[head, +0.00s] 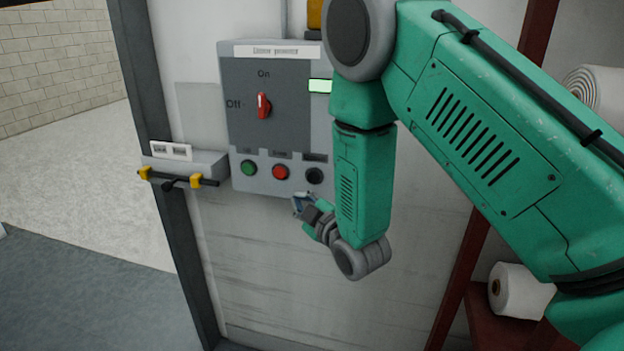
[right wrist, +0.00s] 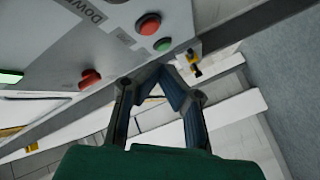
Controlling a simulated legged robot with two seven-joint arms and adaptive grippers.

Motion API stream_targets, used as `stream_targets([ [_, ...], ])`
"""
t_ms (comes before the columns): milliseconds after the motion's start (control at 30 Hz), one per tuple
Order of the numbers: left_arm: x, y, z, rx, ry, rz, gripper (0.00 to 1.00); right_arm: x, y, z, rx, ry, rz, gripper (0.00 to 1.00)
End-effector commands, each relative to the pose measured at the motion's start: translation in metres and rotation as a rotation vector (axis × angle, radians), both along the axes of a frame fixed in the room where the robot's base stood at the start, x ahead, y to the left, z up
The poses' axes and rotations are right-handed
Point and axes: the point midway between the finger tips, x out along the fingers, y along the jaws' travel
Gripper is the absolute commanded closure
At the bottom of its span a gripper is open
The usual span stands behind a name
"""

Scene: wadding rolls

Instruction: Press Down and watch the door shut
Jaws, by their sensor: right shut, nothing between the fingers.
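A grey control panel (head: 241,138) hangs on a pale wall. Its bottom row has a green button (head: 248,168), a red button (head: 280,172) and a black button (head: 314,176). In the right wrist view the label "Down" (right wrist: 84,14) is legible, with the red button (right wrist: 148,24) and green button (right wrist: 162,45) nearby. My right gripper (head: 298,202) is shut and empty, just below the panel's lower edge, below the red and black buttons. Its closed fingertips (right wrist: 166,76) also show in the right wrist view, apart from the buttons. My left gripper is out of view.
A red rotary switch (head: 264,105) and a lit green display (head: 320,86) are higher on the panel. A grey box with a yellow-clamped bar (head: 180,179) juts out at left. An opening with pale floor lies beyond. White rolls (head: 518,292) sit at right.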

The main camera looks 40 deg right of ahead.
Motion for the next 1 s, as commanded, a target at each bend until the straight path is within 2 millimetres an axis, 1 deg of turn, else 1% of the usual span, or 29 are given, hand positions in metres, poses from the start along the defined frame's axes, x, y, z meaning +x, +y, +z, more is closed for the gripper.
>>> stream_targets([
  [33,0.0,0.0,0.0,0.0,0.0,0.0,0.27,0.005,-0.006,0.001,0.0,-0.002,-0.003,1.0],
  [200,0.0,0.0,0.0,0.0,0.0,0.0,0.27,0.021,-0.025,0.0,0.001,-0.002,-0.002,1.0],
  [433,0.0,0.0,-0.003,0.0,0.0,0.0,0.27,0.038,-0.045,0.0,-0.001,-0.001,-0.001,1.0],
  [633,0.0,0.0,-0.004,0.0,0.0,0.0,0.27,0.045,-0.052,0.0,0.0,0.0,0.0,1.0],
  [1000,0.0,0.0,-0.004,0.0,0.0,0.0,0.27,0.046,-0.055,0.0,0.0,0.001,-0.001,1.0],
])
